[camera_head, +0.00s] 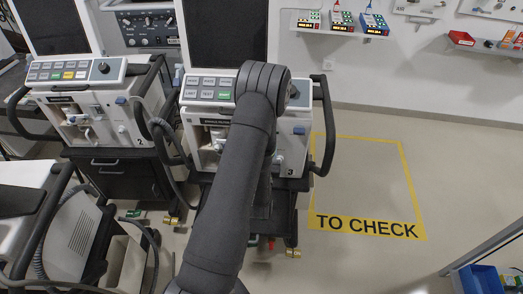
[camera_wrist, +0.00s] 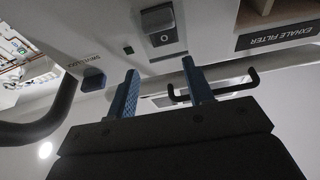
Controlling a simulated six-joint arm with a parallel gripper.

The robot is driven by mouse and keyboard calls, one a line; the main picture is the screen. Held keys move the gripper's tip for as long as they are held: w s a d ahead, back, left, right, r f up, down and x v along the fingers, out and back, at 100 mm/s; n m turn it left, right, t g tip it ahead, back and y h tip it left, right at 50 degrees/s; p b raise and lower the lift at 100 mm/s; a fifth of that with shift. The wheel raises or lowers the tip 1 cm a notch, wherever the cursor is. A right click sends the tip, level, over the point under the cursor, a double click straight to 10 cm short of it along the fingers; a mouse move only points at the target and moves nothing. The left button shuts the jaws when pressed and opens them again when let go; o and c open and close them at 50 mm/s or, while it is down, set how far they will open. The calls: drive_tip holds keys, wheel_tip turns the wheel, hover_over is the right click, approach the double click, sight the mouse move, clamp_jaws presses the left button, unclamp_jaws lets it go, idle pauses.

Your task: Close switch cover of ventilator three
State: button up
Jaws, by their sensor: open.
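Ventilator three (camera_head: 301,132), marked 3 on its front, stands behind my arm in the head view. My arm covers much of its front, and my gripper is hidden there. In the wrist view my gripper (camera_wrist: 159,66) is open, with two blue fingers apart and nothing between them. Its tips point at the underside or front of a pale housing (camera_wrist: 215,30). Just beyond the tips is a dark plate with a grey switch-like part (camera_wrist: 160,20). I cannot tell whether this is the switch cover or how far it is open.
An EXHALE FILTER label (camera_wrist: 280,36) is at right. Ventilator two (camera_head: 112,120) stands to the left. The floor marked TO CHECK (camera_head: 365,185) is clear.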

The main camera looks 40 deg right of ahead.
drive_tip(key=s+d+r, duration=0.2)
drive_tip(key=s+r, duration=0.4)
drive_tip(key=s, duration=0.4)
drive_tip(key=shift+d, duration=0.15)
drive_tip(key=w+a+f, duration=0.2)
drive_tip(key=w+f, duration=0.8)
drive_tip(key=w, duration=0.1)
drive_tip(key=shift+w+a+f, duration=0.2)
drive_tip(key=shift+a+f, duration=0.1)
drive_tip(key=shift+f, duration=0.1)
drive_tip(key=shift+r, duration=0.15)
